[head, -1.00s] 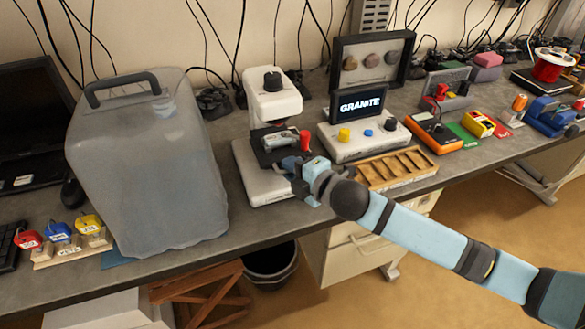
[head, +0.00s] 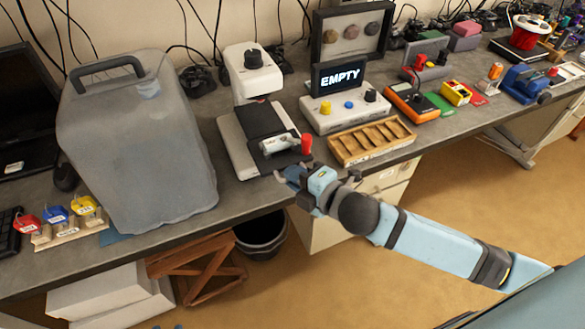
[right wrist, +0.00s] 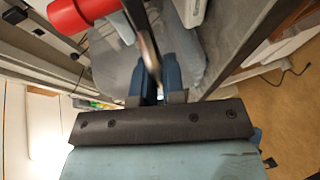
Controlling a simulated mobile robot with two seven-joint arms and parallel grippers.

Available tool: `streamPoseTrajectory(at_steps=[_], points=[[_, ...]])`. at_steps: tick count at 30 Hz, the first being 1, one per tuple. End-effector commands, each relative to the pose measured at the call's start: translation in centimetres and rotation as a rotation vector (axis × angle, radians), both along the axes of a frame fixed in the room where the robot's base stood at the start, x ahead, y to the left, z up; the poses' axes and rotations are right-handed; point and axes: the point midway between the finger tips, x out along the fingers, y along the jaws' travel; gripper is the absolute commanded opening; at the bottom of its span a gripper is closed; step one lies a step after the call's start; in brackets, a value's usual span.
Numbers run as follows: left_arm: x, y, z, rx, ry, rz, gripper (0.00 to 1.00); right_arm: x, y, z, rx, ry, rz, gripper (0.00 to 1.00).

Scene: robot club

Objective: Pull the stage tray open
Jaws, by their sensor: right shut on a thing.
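The white stage instrument (head: 255,75) stands on the bench with a dark knob on top. Its black stage tray (head: 262,122) is slid out toward the bench's front edge. A grey cylindrical piece (head: 277,142) and a red knob (head: 307,143) sit at the tray's front end. My right gripper (head: 288,174) is at the tray's front, just over the bench edge, shut on the tray's handle. In the right wrist view a thin dark bar (right wrist: 150,60) runs between the fingers, and the red knob (right wrist: 82,10) is at upper left. My left gripper is out of view.
A large translucent covered box (head: 140,150) stands left of the instrument. To the right are a console with a screen reading EMPTY (head: 340,77) and a wooden slotted tray (head: 372,141). A dark bin (head: 262,238) is on the floor below.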

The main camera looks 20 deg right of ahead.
Motion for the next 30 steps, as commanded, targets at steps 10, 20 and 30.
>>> streamPoseTrajectory(at_steps=[10, 20, 30], points=[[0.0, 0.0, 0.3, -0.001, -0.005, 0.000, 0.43, 0.1, 0.0, -0.1, -0.001, 0.000, 0.000, 0.35], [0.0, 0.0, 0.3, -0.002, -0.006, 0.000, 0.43, -0.9, -0.4, 0.2, 0.000, -0.001, 0.001, 0.35], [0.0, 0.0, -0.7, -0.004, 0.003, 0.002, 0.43, -7.0, -3.3, 1.4, -0.002, 0.001, 0.002, 0.35]])
